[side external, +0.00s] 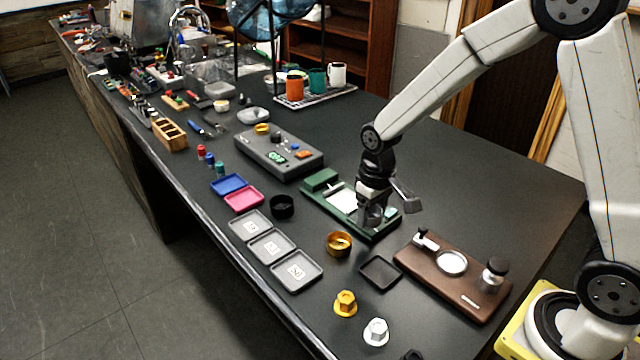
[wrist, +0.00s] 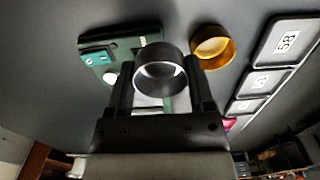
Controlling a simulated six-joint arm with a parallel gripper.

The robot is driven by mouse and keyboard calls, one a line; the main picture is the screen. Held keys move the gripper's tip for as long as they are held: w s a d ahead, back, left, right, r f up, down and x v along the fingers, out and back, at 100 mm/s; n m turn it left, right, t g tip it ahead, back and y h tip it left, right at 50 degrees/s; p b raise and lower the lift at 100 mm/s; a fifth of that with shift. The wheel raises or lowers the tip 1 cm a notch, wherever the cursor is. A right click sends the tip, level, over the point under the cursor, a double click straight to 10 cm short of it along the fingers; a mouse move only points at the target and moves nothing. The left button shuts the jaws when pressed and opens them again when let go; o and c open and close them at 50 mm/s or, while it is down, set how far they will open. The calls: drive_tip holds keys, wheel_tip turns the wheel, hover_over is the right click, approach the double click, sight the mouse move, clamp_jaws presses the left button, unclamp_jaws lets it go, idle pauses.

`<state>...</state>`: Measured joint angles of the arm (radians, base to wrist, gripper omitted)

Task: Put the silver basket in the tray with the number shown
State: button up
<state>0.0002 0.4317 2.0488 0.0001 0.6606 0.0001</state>
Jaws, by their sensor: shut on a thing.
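My gripper (side external: 373,208) is shut on the silver basket (wrist: 160,70), a round metal ring held between both fingers in the wrist view. In the side view the basket (side external: 372,216) is partly hidden by the fingers and is held over the right part of a green board (side external: 318,203); I cannot tell if it touches the board. Three grey trays stand in a row along the front edge: a far one (side external: 241,219), a middle one (side external: 262,239) and a near one (side external: 283,281).
A gold basket (side external: 339,244) stands between my gripper and the trays. A small black tray (side external: 380,272), a brown board (side external: 430,270) and gold and silver hex parts lie nearer. A black ring (side external: 282,206), blue and pink trays and a grey control box (side external: 262,150) lie beyond.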

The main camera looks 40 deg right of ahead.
drive_tip(key=shift+w+a+r, duration=0.3)
drive_tip(key=shift+w+a, duration=0.05)
drive_tip(key=shift+a, duration=0.1)
drive_tip(key=w+a+r+n, duration=0.1)
drive_tip(key=w+a+r, duration=0.2)
drive_tip(key=a+r, duration=0.1)
drive_tip(key=shift+w+a+n, duration=0.3)
drive_tip(key=shift+a, duration=0.55)
drive_tip(key=w+a+r+n, duration=0.1)
drive_tip(key=w+a+r, duration=0.1)
drive_tip(key=a+r, duration=0.4)
drive_tip(key=w+a+f, duration=0.1)
drive_tip(key=w+f, duration=0.2)
drive_tip(key=w, duration=0.1)
drive_tip(key=w+a+f, duration=0.1)
drive_tip(key=w+f, duration=0.2)
drive_tip(key=w, duration=0.1)
drive_tip(key=w+a+f, duration=0.2)
drive_tip(key=w+f, duration=0.1)
drive_tip(key=w, duration=0.1)
drive_tip(key=shift+a, duration=0.1)
drive_tip(key=shift+w+a+f, duration=0.15)
drive_tip(key=shift+w+f, duration=0.55)
drive_tip(key=shift+w, duration=0.05)
drive_tip(key=shift+f, duration=0.1)
